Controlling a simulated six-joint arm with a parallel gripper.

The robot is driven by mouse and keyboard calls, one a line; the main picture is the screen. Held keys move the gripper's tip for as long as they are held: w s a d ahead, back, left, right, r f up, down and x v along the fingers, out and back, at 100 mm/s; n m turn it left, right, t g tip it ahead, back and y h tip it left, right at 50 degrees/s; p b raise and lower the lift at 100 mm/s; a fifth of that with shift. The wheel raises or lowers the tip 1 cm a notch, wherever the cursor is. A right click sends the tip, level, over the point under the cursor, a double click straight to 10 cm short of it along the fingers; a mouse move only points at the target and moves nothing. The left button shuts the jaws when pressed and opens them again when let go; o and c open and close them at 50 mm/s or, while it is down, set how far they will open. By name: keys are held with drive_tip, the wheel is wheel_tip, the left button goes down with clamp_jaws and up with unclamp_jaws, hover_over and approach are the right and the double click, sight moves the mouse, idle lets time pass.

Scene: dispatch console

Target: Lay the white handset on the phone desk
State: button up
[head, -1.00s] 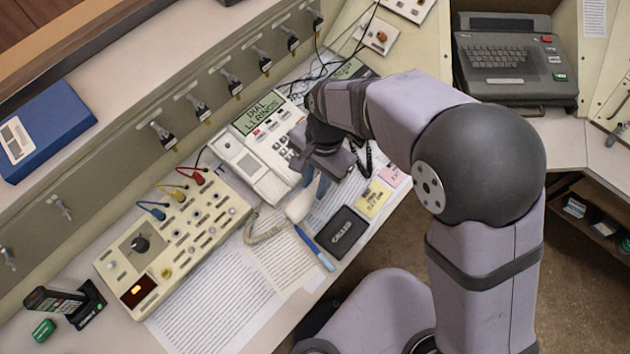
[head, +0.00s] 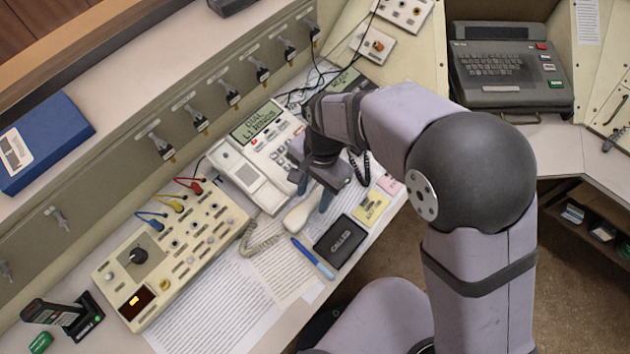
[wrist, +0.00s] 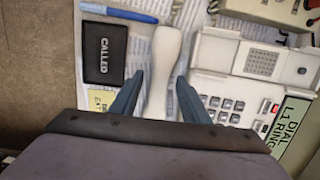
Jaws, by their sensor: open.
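The white handset (head: 298,215) lies on the desk papers between the phone desk and the black CALLED pad, with a coiled cord (head: 262,240) near its lower end. The phone desk (head: 285,150) is a cream unit with a keypad, a green display and a raised white section on its left. My gripper (head: 316,194) is open at the handset. In the wrist view, the handset (wrist: 163,50) runs between the two blue-grey fingers of my gripper (wrist: 161,78), one on each side. The handset's near end is hidden by my gripper body.
The CALLED pad (head: 340,241), a blue pen (head: 313,259) and yellow notes (head: 370,207) lie close by. A jack panel (head: 170,250) with coloured plugs stands to the left. Black cables (head: 318,85) run behind the phone desk. A keyboard terminal (head: 511,65) stands back right.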

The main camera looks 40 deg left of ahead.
sight(319, 193)
wheel_tip(319, 193, up, 12)
drive_tip(key=w, duration=0.2)
idle(0.4)
drive_tip(key=w+d+f, duration=0.1)
drive_tip(key=w+d, duration=0.3)
drive_tip(key=d, duration=0.3)
drive_tip(key=w+d+f+t, duration=0.1)
drive_tip(key=w+d, duration=0.2)
drive_tip(key=d, duration=0.4)
drive_tip(key=w+d+f, duration=0.1)
drive_tip(key=w+d, duration=0.3)
drive_tip(key=d, duration=0.3)
drive_tip(key=s+d+f, duration=0.1)
drive_tip(key=s+d, duration=0.1)
drive_tip(key=d, duration=0.6)
drive_tip(key=s+d+f, duration=0.2)
drive_tip(key=s+d, duration=0.1)
drive_tip(key=d, duration=0.6)
drive_tip(key=shift+s+d+f+t, duration=0.15)
drive_tip(key=shift+s+t, duration=0.05)
drive_tip(key=shift+t, duration=0.2)
wheel_tip(319, 193, up, 6)
drive_tip(key=p, duration=0.5)
drive_tip(key=shift+p, duration=0.4)
